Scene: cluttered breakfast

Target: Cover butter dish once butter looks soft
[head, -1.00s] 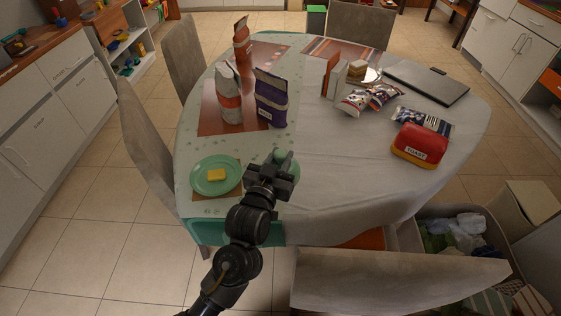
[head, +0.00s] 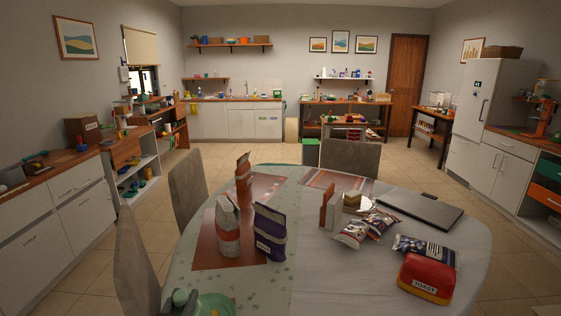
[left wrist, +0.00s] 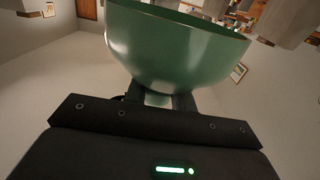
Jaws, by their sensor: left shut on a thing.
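The butter dish base, a green plate (head: 219,302), is cut off at the bottom edge of the head view, on the near left of the table. The butter is out of view now. My left gripper (head: 188,304) is at the bottom edge, close beside or over the plate; the gap cannot be told. It is shut on the green lid (head: 180,296), of which only a small part shows there. In the left wrist view the lid (left wrist: 180,45) fills the top centre, a smooth dome held by its narrow end between my fingers (left wrist: 158,101). My right gripper is not in view.
A white-red bag (head: 228,230) and a purple bag (head: 270,232) stand beyond the plate. The near middle of the table (head: 335,280) is clear.

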